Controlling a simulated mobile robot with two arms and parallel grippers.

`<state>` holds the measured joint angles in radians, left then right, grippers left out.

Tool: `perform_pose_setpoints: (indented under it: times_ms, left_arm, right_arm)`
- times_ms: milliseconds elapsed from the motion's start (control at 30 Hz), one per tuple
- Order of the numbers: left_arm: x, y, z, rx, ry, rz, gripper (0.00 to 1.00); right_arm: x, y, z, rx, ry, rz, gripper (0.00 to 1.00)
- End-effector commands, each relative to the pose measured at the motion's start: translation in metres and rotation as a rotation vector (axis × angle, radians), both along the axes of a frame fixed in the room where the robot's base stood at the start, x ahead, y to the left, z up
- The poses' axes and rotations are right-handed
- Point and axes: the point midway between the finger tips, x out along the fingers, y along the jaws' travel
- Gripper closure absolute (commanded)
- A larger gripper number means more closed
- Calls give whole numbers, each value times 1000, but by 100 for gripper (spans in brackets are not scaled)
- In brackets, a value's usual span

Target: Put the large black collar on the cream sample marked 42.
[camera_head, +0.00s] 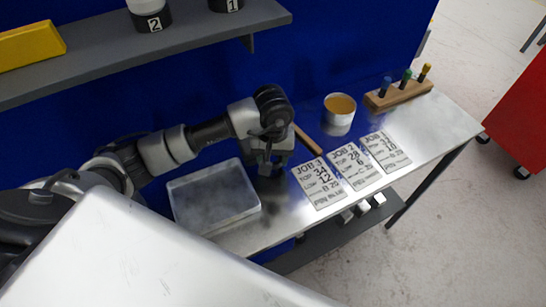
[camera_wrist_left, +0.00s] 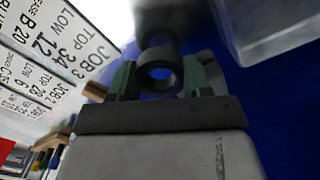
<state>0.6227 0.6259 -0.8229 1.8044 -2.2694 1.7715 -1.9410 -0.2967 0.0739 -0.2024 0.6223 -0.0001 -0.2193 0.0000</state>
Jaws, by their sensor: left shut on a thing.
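My left gripper (camera_head: 268,166) reaches down over the metal table, between the clear tray and the job cards. In the left wrist view its green fingers (camera_wrist_left: 160,78) are shut on a black collar (camera_wrist_left: 160,66), a thick ring with its hole facing the camera. In the head view the collar is hard to make out from the dark fingers. I cannot make out a cream sample marked 42 in either view. My right gripper is not in view.
A clear tray (camera_head: 214,194) lies left of the gripper. Job cards (camera_head: 319,184) lie to its right. A white cup with orange top (camera_head: 339,115) and a wooden pen block (camera_head: 398,95) stand behind. A grey shelf (camera_head: 110,56) holds pieces numbered 2 and 1.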

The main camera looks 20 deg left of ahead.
Motion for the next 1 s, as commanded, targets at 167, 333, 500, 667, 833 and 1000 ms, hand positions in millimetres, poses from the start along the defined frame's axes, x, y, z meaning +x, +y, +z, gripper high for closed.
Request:
perform_pose_setpoints:
  times_ms: [167,333,500,667,833,1000]
  left_arm:
    - [0,0,-19,-1,1,0,74]
    - [0,0,-20,-1,-1,-1,74]
    - [1,0,-23,-1,-1,-1,74]
    - [0,0,-23,-1,0,0,37]
    - [0,-1,-23,-1,0,0,26]
    - [0,-1,-23,-1,0,0,26]
  right_arm:
    - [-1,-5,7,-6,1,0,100]
    - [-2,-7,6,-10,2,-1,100]
    - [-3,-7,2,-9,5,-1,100]
    - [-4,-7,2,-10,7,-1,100]
    - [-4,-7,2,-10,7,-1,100]
    - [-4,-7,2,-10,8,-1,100]
